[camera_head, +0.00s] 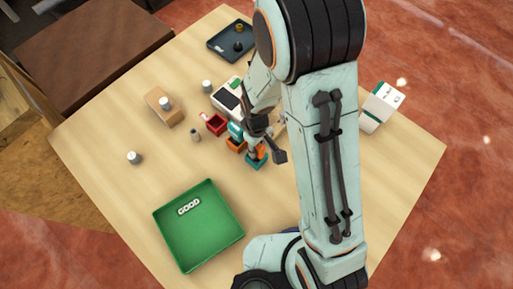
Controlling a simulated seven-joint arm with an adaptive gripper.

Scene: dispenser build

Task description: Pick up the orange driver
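A small orange driver (262,150), with what looks like a teal base (256,163), is on the wooden table, right by my gripper and partly hidden by it. Next to it on the left stands a teal driver (235,130) with an orange base (236,146). My gripper (267,147) is low over the table, with a dark finger to the right of the orange driver. My arm and the gripper's own body cover much of this spot. Whether the fingers touch the driver, or how wide they stand, is too small to tell.
A red bin (215,124), a white device (229,98) and small grey cylinders (134,158) stand left of my gripper. A green tray (160,222) labelled GOOD is at the front, a dark tray (218,48) at the back. A white box (381,107) is right. Table is bare around the green tray.

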